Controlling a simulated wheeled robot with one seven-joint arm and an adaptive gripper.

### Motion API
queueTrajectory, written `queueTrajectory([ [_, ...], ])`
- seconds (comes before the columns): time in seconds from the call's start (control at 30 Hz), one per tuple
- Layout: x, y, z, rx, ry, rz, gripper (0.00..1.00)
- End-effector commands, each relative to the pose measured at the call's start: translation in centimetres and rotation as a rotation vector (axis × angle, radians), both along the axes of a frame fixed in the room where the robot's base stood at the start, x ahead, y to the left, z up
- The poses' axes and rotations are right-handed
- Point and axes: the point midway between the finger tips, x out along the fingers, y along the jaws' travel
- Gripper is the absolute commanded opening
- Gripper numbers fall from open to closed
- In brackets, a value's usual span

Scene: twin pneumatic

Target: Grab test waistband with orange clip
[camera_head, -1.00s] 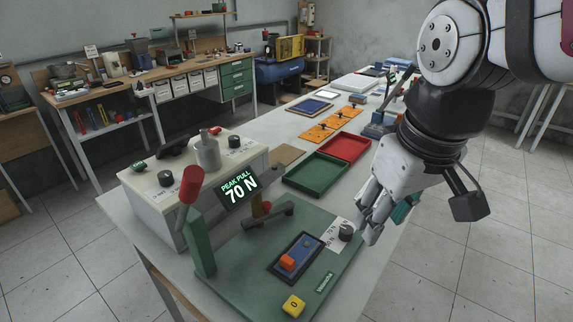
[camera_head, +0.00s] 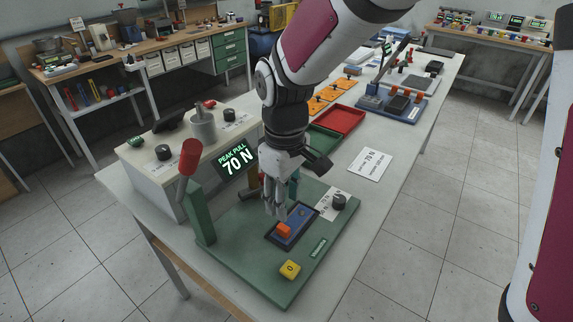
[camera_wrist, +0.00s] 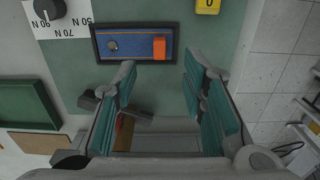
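The test waistband is a blue piece (camera_head: 301,217) in a dark-rimmed tray on the green base plate. The orange clip (camera_head: 284,230) sits on its near end. In the wrist view the waistband (camera_wrist: 134,43) has the orange clip (camera_wrist: 159,48) toward its right end and a grey round stud toward its left. My gripper (camera_head: 276,213) is over the tray, just behind the clip in the head view. In the wrist view my gripper (camera_wrist: 160,64) is open and empty, with the clip ahead, between its fingertips. The fingers partly hide the tray's far-left side; contact cannot be told.
A red-handled lever on a green post (camera_head: 199,222) stands left of the tray. A dark knob (camera_head: 339,202) is right, a yellow block marked 0 (camera_head: 290,269) in front. The peak pull display (camera_head: 236,165) reads 70 N. A white card (camera_head: 370,164) lies on the table.

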Motion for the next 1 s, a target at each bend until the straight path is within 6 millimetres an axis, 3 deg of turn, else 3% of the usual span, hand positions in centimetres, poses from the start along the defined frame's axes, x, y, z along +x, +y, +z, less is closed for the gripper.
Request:
queueTrajectory([
  [0.1,-0.1,-0.1,-2.1,-0.002,0.003,-0.001,0.38],
  [0.4,-0.1,-0.1,-4.4,-0.002,0.001,-0.002,0.38],
  [0.7,-0.1,-0.1,-8.4,-0.002,0.0,-0.001,0.38],
  [1.0,0.0,-0.1,-9.0,-0.001,-0.003,-0.002,0.38],
])
